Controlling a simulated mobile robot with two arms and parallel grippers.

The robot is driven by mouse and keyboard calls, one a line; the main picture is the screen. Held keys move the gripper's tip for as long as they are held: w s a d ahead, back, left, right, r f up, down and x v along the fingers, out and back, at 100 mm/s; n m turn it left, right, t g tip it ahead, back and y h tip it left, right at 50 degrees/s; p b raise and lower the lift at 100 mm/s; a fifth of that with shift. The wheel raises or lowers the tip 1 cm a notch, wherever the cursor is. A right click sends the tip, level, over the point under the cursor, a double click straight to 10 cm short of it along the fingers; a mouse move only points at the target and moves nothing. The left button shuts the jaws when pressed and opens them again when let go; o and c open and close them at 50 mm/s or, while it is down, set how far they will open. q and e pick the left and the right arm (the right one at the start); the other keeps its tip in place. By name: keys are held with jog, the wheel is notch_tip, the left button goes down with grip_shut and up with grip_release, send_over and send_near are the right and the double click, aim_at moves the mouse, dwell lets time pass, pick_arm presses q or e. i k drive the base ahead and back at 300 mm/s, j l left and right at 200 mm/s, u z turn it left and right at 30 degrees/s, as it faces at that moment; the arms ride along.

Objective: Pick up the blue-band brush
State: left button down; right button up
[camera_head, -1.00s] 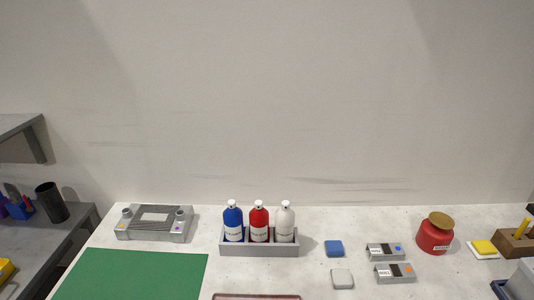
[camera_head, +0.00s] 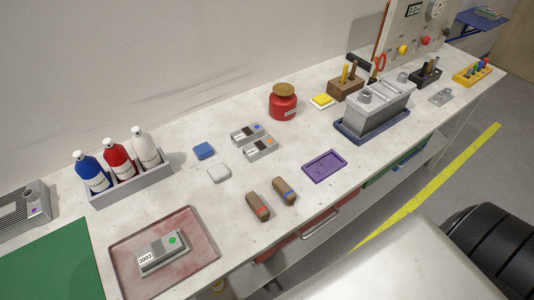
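The blue-band brush (camera_head: 284,189) is a small brown block-shaped brush with a blue mark on its side. It lies on the white bench top near the front edge, in the middle of the head view. A similar brown brush with a red mark (camera_head: 257,206) lies just to its left, with a small gap between them. Neither of my grippers shows in the head view.
A reddish tray (camera_head: 203,222) holding a grey labelled block (camera_head: 160,254) is left of the brushes. A purple tray (camera_head: 325,167) lies to the right. Grey labelled blocks (camera_head: 260,147) and a red jar (camera_head: 283,104) stand behind. Bench top around the brushes is clear.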

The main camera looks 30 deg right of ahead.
aim_at(288, 196)
jog(key=z, duration=1.05)
